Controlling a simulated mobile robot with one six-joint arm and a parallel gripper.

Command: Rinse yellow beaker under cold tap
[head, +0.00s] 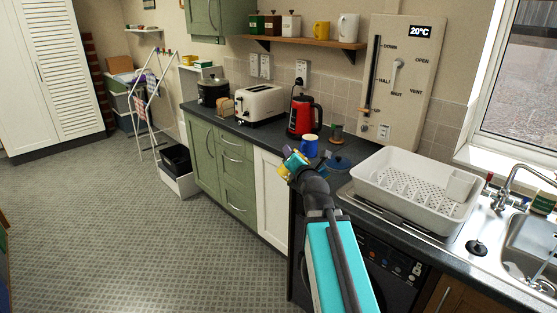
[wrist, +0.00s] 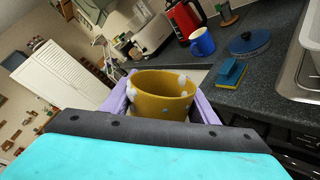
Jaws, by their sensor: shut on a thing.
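My gripper (wrist: 161,84) is shut on the yellow beaker (wrist: 163,103), with one lilac finger on each side of it. White patches like foam show on the beaker's rim and side. In the head view the yellow beaker (head: 292,164) is small, held in front of the worktop's edge and partly covered by my gripper (head: 297,163). The chrome tap (head: 513,172) curves over the steel sink (head: 519,238) at the far right, well away from the beaker. Which tap control is the cold one I cannot tell.
A blue mug (head: 309,146), a blue lid (head: 338,163) and a red kettle (head: 305,116) stand on the worktop. A blue-and-yellow sponge (wrist: 231,75) lies nearer its edge. A white dish rack (head: 412,205) stands between my gripper and the sink. A black plug (head: 476,247) lies beside the sink.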

